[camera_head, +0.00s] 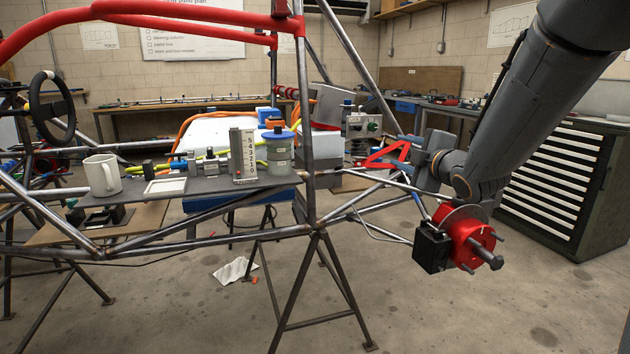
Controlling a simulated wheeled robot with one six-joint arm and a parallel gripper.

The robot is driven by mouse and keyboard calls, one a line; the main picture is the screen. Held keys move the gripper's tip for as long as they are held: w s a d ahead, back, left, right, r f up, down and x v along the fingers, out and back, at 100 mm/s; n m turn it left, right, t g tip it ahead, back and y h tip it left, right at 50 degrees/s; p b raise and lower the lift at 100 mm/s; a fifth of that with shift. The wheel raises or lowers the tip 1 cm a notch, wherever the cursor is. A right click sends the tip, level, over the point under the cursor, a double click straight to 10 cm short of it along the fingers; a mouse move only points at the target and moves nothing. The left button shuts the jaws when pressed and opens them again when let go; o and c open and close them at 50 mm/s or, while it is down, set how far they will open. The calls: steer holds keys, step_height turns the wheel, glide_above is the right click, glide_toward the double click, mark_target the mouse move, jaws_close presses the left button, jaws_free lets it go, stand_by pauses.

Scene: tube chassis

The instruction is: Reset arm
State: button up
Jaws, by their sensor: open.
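My arm (530,100) reaches down from the upper right, bends at the wrist and points left. My gripper (398,152) is at the end of it, near the right end of the tube chassis (308,130). Its fingers are apart. I see nothing held between them. A red triangular bracket (385,157) shows right by the fingers; I cannot tell whether they touch it. A red hub (470,238) with a disc and a black block (432,248) sits just below my wrist, at the chassis's outer end.
A dark shelf on the chassis bears a white mug (102,175), a numbered grey block (243,155) and a lidded jar (279,152). A steering wheel (52,105) is at left. Trestles (325,290) stand below. A drawer cabinet (570,190) is at right. The front floor is mostly clear.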

steer(key=s+a+f+m+g+h, duration=0.2)
steer(key=s+f+m+g, duration=0.4)
steer(key=s, duration=0.3)
steer(key=s+a+f+m+g+h, duration=0.25)
steer(key=s+f+m, duration=0.25)
steer(key=s+f, duration=0.4)
steer(key=s+a+f+m+g, duration=0.1)
steer(key=s+a+m+g, duration=0.2)
steer(key=s, duration=0.8)
steer(key=s+a+f+m+g, duration=0.2)
steer(key=s+g, duration=0.3)
steer(key=s, duration=0.7)
steer(key=d+r+m+p, duration=0.2)
steer(key=d+r+p, duration=0.4)
steer(key=p, duration=0.7)
steer(key=shift+w+d+r, duration=0.2)
steer(key=shift+d+r, duration=0.15)
steer(key=shift+d, duration=0.05)
steer(key=shift+c, duration=0.5)
